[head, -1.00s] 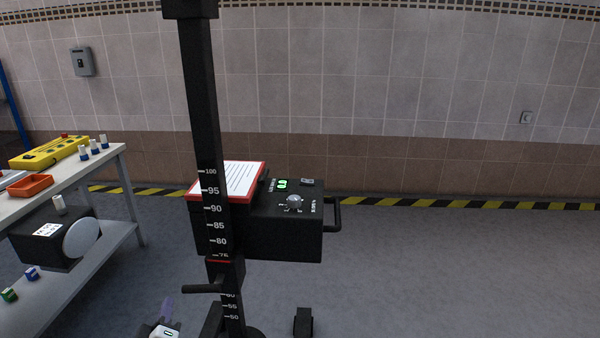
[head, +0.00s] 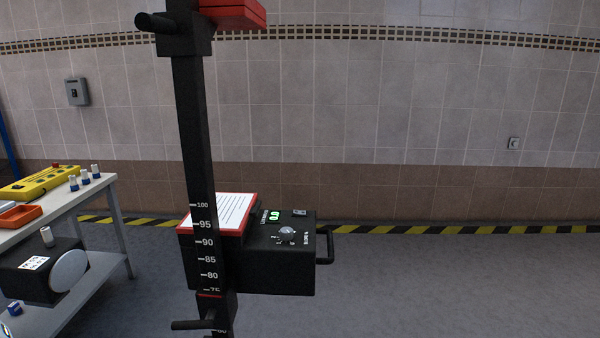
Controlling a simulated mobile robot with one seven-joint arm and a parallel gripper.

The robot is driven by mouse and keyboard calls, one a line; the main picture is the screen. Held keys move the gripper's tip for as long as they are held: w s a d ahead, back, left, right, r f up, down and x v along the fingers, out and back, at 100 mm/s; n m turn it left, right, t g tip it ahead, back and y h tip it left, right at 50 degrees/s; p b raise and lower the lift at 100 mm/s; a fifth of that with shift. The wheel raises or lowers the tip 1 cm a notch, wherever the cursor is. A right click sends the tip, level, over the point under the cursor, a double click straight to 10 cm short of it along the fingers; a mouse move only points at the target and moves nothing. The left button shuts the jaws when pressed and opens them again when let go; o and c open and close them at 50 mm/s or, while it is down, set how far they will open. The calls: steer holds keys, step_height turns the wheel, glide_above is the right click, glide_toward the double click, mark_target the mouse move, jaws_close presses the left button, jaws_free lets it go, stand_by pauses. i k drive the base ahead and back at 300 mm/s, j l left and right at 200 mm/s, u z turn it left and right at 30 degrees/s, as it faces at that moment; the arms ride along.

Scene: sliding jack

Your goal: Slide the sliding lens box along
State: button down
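The sliding lens box (head: 270,265) is a black box mounted on a dark upright column (head: 190,130) with a white number scale. A black handle (head: 328,246) sticks out of its right side. Its top carries a green lit display (head: 274,215), a round knob (head: 286,232) and a red-edged white sheet (head: 218,213). The column hides part of the box's left side. Below it, a clamp with a black lever (head: 192,325) sits just under the 75 mark. My gripper is not in view.
A grey bench (head: 62,211) at the left holds a yellow control box (head: 38,184), an orange tray (head: 20,216) and small bottles. A black lamp unit (head: 40,272) is on its lower shelf. Floor right of the box is clear up to the striped wall edge (head: 450,230).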

mark_target(257, 261)
steer(key=i+l+u, duration=0.2)
steer(key=i+l, duration=0.2)
steer(key=l, duration=0.2)
steer(key=i+l+u, duration=0.15)
steer(key=l, duration=0.15)
steer(key=i+l+u, duration=0.1)
steer(key=l, duration=0.25)
steer(key=i, duration=0.05)
